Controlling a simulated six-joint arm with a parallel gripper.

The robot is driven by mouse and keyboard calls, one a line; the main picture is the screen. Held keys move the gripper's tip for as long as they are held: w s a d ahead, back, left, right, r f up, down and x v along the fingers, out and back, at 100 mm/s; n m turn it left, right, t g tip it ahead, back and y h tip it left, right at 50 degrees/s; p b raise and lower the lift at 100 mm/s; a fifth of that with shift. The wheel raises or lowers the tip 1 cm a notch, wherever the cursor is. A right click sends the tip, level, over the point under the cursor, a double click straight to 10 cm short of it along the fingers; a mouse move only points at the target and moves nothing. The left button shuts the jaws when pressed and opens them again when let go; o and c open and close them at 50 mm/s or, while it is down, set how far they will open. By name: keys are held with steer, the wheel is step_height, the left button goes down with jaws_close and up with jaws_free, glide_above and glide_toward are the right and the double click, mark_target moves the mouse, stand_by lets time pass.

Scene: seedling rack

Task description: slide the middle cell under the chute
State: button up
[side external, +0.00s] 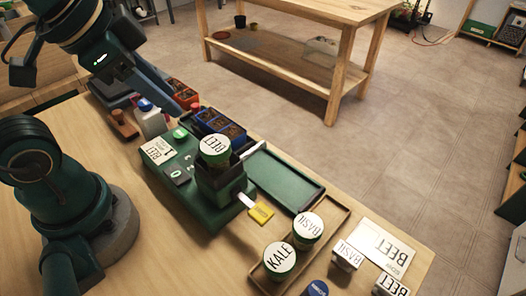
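A blue cell strip (218,124) with brown-filled cells sits on the green seeder base (201,216), behind the dark green hopper (222,186). A jar labelled BEET (215,147) stands on top of the hopper. The chute outlet and whatever lies directly under it are hidden from this side, so I cannot tell which cell is there. A yellow tab (261,213) sticks out at the hopper's front right.
An empty dark green tray (285,179) extends right of the hopper. A card (158,150) lies on the base's left. KALE (279,258) and BASIL (308,226) jars stand in a wooden tray in front.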

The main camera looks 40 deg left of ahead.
steer(key=w+a+r+m+g, duration=0.1)
steer(key=w+a+m, duration=0.2)
steer(key=w, duration=0.2)
steer(key=m+g, duration=0.2)
steer(key=g, duration=0.3)
glide_above(195, 105)
step_height(195, 105, down, 10)
steer(key=shift+w+f, duration=0.1)
steer(key=shift+f, duration=0.1)
steer(key=shift+a+f, duration=0.1)
steer(key=shift+f, duration=2.6)
jaws_close()
steer(key=shift+r, duration=0.1)
